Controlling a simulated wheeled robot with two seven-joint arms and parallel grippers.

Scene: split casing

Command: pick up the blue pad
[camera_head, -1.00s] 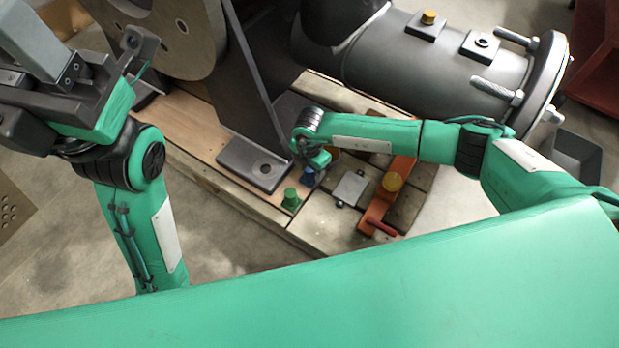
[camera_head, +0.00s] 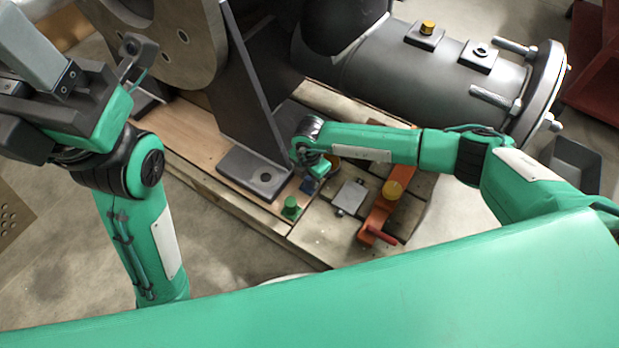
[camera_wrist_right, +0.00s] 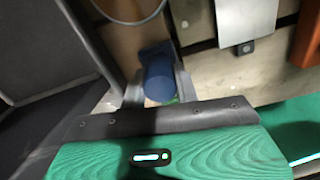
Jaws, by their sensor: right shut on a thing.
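The blue pad (camera_wrist_right: 158,80) is a dark blue block with a rounded near end, between the fingers of my right gripper (camera_wrist_right: 160,90) in the right wrist view. The right gripper is shut on it. In the head view, only a small bit of the blue pad (camera_head: 308,185) shows below the right gripper (camera_head: 313,174), low over the wooden base (camera_head: 322,218). The wrist hides the rest, and I cannot tell whether the pad is clear of the base. My left gripper (camera_head: 60,100) is raised at the upper left, far from the pad; its finger opening is unclear.
A green knob (camera_head: 290,207) stands just in front of the pad. A grey plate (camera_head: 350,197) and an orange bar (camera_head: 376,220) lie to the right. A dark upright bracket (camera_head: 245,100) rises on the left, and a large grey cylinder (camera_head: 430,70) lies behind.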

